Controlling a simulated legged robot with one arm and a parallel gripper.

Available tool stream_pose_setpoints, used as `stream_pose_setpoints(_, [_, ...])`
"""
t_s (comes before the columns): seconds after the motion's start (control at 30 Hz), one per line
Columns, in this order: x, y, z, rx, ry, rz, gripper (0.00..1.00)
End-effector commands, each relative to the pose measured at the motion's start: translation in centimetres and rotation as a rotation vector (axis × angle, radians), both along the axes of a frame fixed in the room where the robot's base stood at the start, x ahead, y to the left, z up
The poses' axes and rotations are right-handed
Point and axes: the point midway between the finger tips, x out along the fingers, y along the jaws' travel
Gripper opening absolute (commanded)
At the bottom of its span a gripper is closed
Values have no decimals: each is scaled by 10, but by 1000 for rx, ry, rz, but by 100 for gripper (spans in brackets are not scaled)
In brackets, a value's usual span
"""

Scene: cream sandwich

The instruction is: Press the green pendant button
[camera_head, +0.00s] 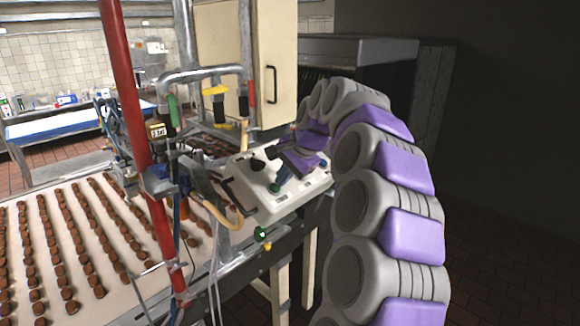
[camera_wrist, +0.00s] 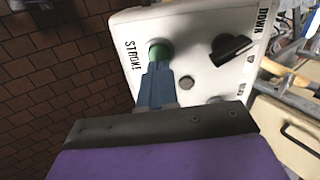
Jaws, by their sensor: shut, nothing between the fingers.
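A green button (camera_wrist: 159,50) stands on a white control panel (camera_wrist: 200,30) in the wrist view, beside printed lettering. My gripper (camera_wrist: 157,68) is shut, its blue fingers together and empty. The fingertips overlap the lower edge of the button in the wrist view; I cannot tell whether they touch it. In the head view my gripper (camera_head: 278,184) points down at the tilted white panel (camera_head: 262,200), with the green button (camera_head: 274,188) at its tip, partly hidden. Another green button (camera_head: 262,234) sits lower on the conveyor's front edge, above a small yellow one.
A black knob (camera_wrist: 230,47) and a dark round button (camera_wrist: 187,82) are near my fingers on the panel. A conveyor (camera_head: 60,230) with rows of brown pieces, a red post (camera_head: 130,100) and pipes stand left of the panel. Dark floor is open at right.

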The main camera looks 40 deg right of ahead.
Motion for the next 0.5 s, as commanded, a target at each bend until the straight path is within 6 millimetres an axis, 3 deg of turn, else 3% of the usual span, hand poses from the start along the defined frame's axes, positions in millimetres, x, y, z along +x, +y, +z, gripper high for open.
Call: stream_pose_setpoints(0.5, [5, 0, -10, 2, 1, 1, 0])
